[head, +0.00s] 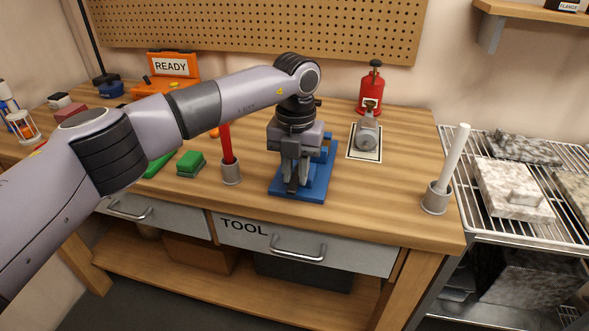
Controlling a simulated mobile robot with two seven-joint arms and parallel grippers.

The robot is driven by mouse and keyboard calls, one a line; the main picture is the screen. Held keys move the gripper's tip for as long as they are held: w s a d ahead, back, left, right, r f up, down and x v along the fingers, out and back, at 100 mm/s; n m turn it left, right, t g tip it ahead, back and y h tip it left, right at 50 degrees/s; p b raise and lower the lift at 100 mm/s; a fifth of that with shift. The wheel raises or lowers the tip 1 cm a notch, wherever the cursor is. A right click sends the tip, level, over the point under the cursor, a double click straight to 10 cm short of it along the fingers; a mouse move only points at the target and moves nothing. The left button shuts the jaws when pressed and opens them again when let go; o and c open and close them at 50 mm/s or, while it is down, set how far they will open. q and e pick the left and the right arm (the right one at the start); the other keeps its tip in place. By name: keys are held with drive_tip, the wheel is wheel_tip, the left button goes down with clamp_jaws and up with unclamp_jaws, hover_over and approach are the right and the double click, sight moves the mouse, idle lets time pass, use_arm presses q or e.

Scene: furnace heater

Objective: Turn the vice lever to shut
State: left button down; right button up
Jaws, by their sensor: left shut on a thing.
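A blue vice (318,178) sits on the wooden workbench near its front edge, at the middle of the head view. My left arm comes in from the left, and its gripper (292,186) points down at the front of the vice. The left gripper is shut on a part at the front of the vice, which looks like the lever; the fingers hide most of it. The vice jaws are largely hidden behind the gripper, so I cannot tell how far apart they are. My right gripper is not in view.
A red rod in a grey holder (231,173) stands just left of the vice. A white rod in a holder (436,198) stands at the right. A red gas canister (370,90) and a small grey device (367,134) are behind. Green blocks (189,163) lie left.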

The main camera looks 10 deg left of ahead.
sight(297, 179)
use_arm(q)
drive_tip(key=shift+r, duration=0.1)
drive_tip(key=c, duration=1)
unclamp_jaws()
drive_tip(key=shift+d, duration=0.1)
drive_tip(key=shift+r+b, duration=0.4)
drive_tip(key=shift+r, duration=3.15)
